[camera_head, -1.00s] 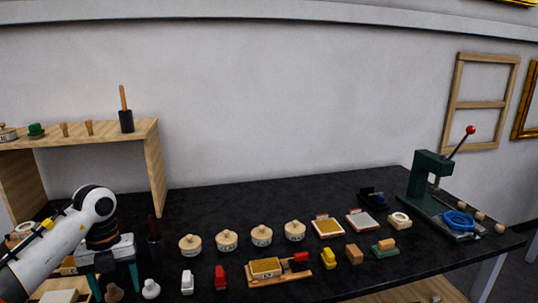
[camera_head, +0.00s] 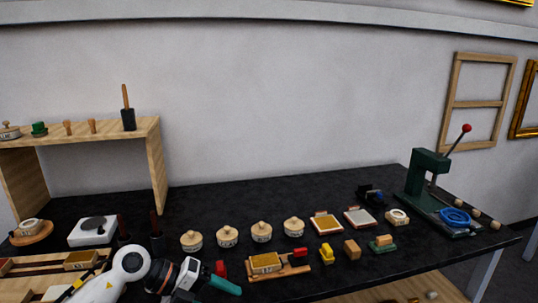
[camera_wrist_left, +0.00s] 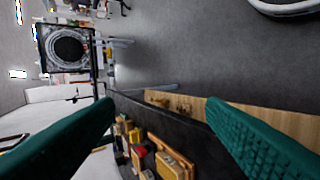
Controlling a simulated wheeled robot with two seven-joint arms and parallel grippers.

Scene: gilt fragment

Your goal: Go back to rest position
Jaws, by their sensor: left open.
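My left gripper (camera_head: 218,288) is low in the head view, at the near edge of the black table, with its teal fingers pointing right. The white arm comes in from the bottom left. The left wrist view shows the same gripper (camera_wrist_left: 160,106) open, its two teal fingers wide apart with nothing between them. In the head view it is just left of a wooden block holder (camera_head: 281,272) and partly covers small items behind it. My right gripper is in neither view.
Lidded round pots (camera_head: 227,237) stand in a row mid-table. A green press (camera_head: 424,185) with a red-knobbed lever stands at the right. A wooden shelf (camera_head: 154,165) and a white scale (camera_head: 80,236) are at the left. The table's back middle is clear.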

